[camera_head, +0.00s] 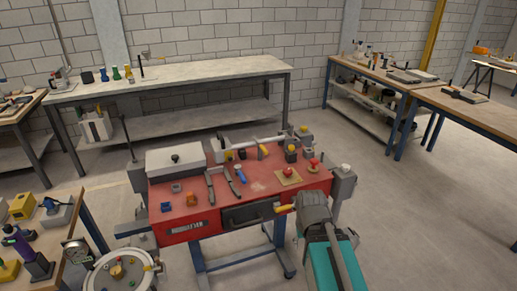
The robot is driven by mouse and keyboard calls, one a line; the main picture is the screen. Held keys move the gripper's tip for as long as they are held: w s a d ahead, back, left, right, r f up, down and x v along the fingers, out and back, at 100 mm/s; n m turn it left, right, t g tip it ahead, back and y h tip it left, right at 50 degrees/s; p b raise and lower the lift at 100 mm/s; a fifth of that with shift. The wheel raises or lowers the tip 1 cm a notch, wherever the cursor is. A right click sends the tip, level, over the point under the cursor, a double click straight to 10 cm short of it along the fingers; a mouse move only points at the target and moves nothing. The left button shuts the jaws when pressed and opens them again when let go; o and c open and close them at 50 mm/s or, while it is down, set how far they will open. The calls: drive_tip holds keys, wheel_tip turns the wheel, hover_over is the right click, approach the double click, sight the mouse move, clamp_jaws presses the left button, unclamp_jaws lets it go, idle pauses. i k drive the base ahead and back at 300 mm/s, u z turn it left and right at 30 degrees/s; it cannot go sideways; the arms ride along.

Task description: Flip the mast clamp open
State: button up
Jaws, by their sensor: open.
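A thin dark upright post (127,137) stands at the left side of the red workbench (190,226). I cannot tell which part is the mast clamp, or whether it is open or shut. A long pale rod (262,142) lies across the back of the red top, with a yellow lever (263,151) by it. My gripper (314,207) is at the bench's front right, in front of the drawer side. It is open and I see nothing in it; its fingertips are hard to make out. A yellow-and-red handle (285,208) shows just left of it.
The red top holds a white-lidded box (187,160), dark bars (211,187), a blue-handled tool (240,174) and a red knob (289,172). A round gauge-like vessel (120,274) stands at the lower left. Floor to the right is clear.

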sight(260, 143)
drive_tip(key=k, duration=0.3)
drive_tip(key=u, duration=0.45)
drive_tip(key=i, duration=1.3)
drive_tip(key=z, duration=0.75)
drive_tip(key=k, duration=0.5)
